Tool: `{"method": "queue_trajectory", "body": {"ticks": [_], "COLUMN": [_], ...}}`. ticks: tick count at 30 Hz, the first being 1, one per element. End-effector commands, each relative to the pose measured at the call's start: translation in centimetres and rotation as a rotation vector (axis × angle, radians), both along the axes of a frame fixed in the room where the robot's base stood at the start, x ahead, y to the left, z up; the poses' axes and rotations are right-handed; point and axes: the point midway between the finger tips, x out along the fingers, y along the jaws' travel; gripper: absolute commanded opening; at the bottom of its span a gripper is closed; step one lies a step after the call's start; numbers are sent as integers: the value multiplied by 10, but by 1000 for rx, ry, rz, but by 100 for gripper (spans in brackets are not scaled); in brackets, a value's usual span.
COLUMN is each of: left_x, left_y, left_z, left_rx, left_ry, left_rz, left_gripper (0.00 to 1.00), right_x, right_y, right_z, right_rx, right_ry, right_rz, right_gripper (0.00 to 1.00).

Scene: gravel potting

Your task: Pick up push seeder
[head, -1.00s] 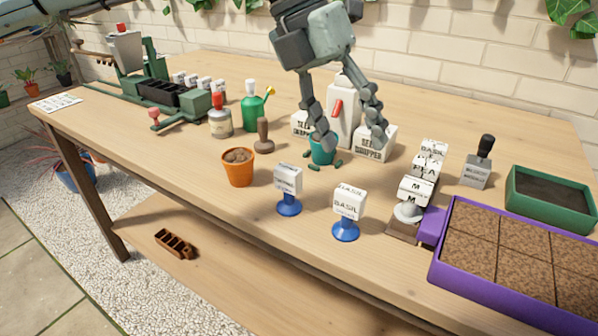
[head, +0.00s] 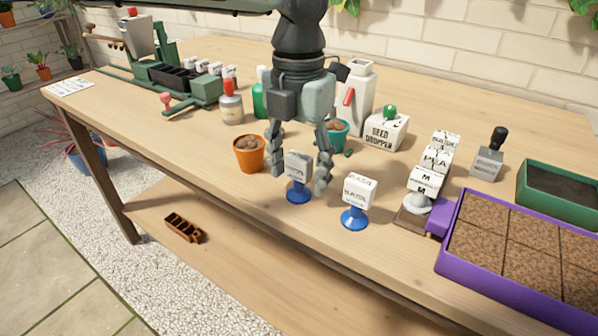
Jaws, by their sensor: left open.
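My left gripper (head: 300,183) comes down from the top of the view, open, with one finger on each side of a small stand with a blue base (head: 298,196) and a grey-white labelled block on top. Whether the fingers touch it I cannot tell. A second such stand, a white block labelled "BASIL" (head: 358,190) on a blue base, is just right of the gripper, apart from it. Both stand upright on the table. No label in view reads "push seeder", so I cannot tell which thing bears that name. My right gripper is not in view.
An orange pot (head: 249,155) is left of the gripper, a teal pot (head: 336,130) behind it. A white "SEED DROPPER" box (head: 386,133) stands farther back. Stacked label blocks (head: 430,178) and a purple soil tray (head: 480,285) are at right. The wooden table (head: 200,185) is clear front left.

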Motion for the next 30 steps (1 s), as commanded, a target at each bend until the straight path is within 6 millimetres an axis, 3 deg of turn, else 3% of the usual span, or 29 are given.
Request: {"method": "queue_trajectory", "body": {"ticks": [4, 17, 26, 30], "left_x": [0, 0, 0, 0], "left_y": [0, 0, 0, -1], "left_z": [0, 0, 3, 13], "left_rx": [0, -1, -1, -2], "left_ry": [0, 1, 0, -1], "left_rz": [0, 0, 0, 1], "left_gripper": [59, 5, 4, 4], "right_x": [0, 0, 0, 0], "right_y": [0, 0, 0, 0], "right_z": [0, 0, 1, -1], "right_rx": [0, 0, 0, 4], "right_ry": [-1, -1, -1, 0], "right_rz": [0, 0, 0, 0], "right_gripper": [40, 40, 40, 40]}}
